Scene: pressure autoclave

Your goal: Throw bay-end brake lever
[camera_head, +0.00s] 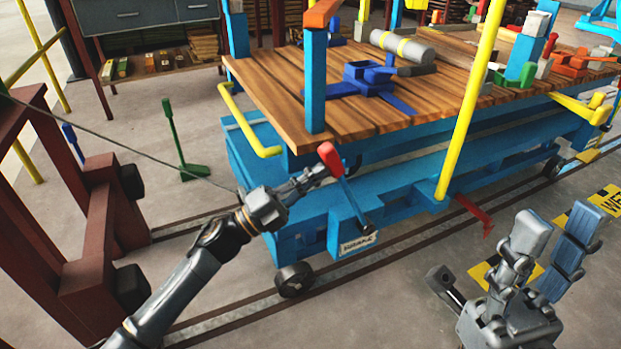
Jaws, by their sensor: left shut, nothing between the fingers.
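A lever with a red grip (330,159) and dark blue shaft rises from a blue bracket on the near side of the blue cart (400,203). The lever leans up and to the left. A small white label (357,243) sits on the bracket, its text hard to read. My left gripper (318,174) is shut and empty, its fingertips just left of and below the red grip. I cannot tell whether they touch it. My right gripper (556,240) is open and empty at the lower right, well away from the lever.
The cart's wooden deck (270,90) carries clamps and a grey cylinder (403,46). A yellow post (470,100) stands right of the lever. Rails (390,249) run under the cart. Dark red buffer frames (95,230) stand left. A green floor lever (180,145) stands behind.

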